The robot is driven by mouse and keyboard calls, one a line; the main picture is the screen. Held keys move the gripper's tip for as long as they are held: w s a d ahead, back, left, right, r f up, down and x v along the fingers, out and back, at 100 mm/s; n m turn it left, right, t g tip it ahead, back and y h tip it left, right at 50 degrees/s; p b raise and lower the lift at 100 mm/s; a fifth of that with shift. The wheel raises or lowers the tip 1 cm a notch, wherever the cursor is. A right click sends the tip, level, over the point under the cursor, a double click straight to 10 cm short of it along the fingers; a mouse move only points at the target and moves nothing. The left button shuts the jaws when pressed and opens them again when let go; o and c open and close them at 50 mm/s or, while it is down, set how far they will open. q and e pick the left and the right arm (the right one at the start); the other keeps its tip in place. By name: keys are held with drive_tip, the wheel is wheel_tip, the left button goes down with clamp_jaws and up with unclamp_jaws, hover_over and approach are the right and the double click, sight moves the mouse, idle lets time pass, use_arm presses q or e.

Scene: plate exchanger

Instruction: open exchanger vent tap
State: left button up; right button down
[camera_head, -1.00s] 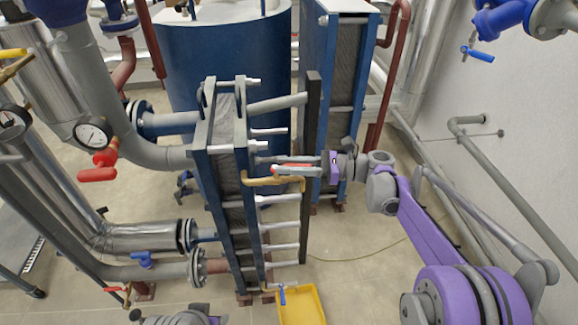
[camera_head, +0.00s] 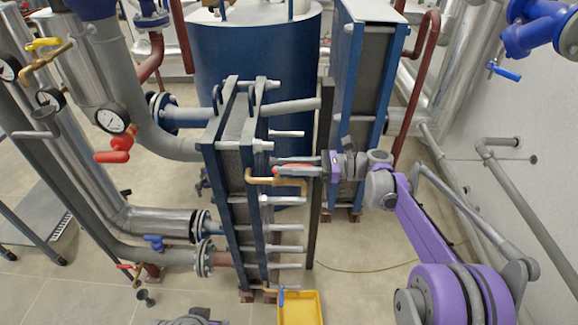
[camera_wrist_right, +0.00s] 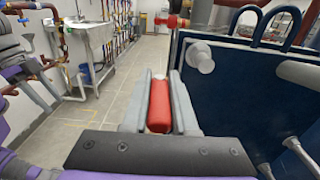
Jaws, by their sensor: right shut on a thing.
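The exchanger vent tap has a red lever handle (camera_head: 292,170) above a bent brass pipe (camera_head: 275,181) on the upper front of the blue-framed plate exchanger (camera_head: 232,165). My right gripper (camera_head: 308,167) reaches in from the right and is shut on this handle. In the right wrist view the red handle (camera_wrist_right: 159,105) lies lengthwise between the two grey fingers. The handle looks roughly level in the head view. The tap body is partly hidden by the gripper. My left gripper does not show; only part of my own arm is at the bottom edge.
A yellow tray (camera_head: 300,309) stands on the floor below the exchanger, near a blue-handled tap (camera_head: 282,297). Long tie bolts and a dark upright post (camera_head: 325,130) stand close to my gripper. Another red handle (camera_head: 113,157) is on pipework at left.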

idle(0.3)
drive_tip(key=c, duration=0.7)
unclamp_jaws()
drive_tip(key=d, duration=1.1)
drive_tip(key=shift+w, duration=0.15)
drive_tip(key=shift+a, duration=0.1)
